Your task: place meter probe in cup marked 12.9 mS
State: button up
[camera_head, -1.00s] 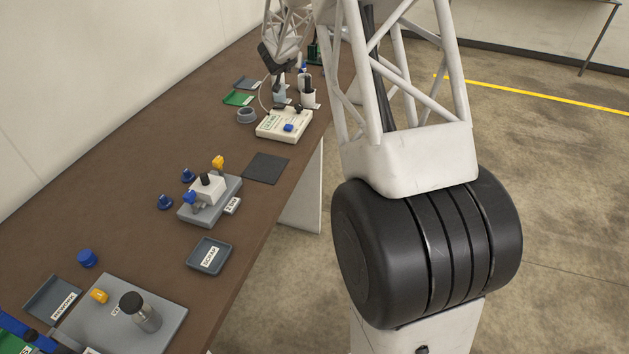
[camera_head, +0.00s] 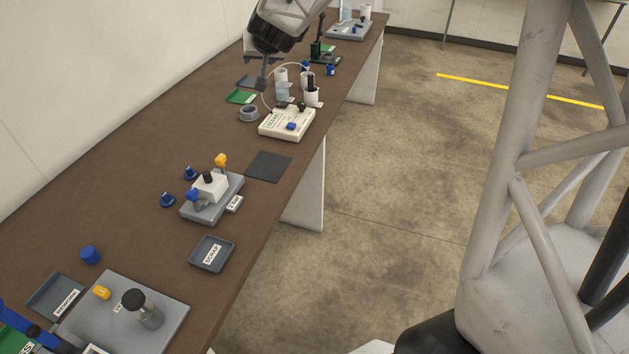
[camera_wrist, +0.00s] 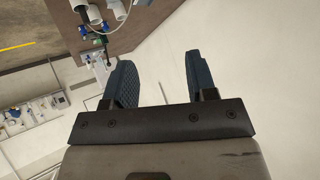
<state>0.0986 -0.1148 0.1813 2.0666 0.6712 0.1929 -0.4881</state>
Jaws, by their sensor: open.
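The white meter (camera_head: 286,123) sits towards the far part of the bench. A thin pale cable arcs up from its left side, behind my gripper, towards the cups. A white cup (camera_head: 281,76) and a nearer white cup (camera_head: 312,97) stand behind the meter. A dark upright piece (camera_head: 310,82) shows at the nearer cup; I cannot tell whether it is the probe. Cup markings are too small to read. My gripper (camera_head: 263,77) is open and empty, left of the cups. In the wrist view its fingers (camera_wrist: 160,80) are apart, with bare pale surface between them.
A grey ring (camera_head: 249,114) and a green tray (camera_head: 241,97) lie left of the meter. A dark mat (camera_head: 268,166) and a grey fixture (camera_head: 222,194) with blue and yellow knobs lie nearer. A green stand (camera_head: 320,48) is beyond the cups. The wall borders the left.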

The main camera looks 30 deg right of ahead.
jog(key=s+a+f+g, duration=0.1)
jog(key=s+g, duration=0.1)
jog(key=s, duration=1.2)
jog(key=s+a+f+n+g, duration=0.1)
jog(key=s+a+f+g, duration=0.1)
jog(key=s, duration=1.2)
jog(key=s+a+f+n+g, duration=0.1)
jog(key=s+g, duration=0.2)
jog(key=s, duration=1.1)
jog(key=shift+s+a+f+h, duration=0.15)
jog(key=shift+a+f+h, duration=0.15)
jog(key=shift+f+h, duration=0.1)
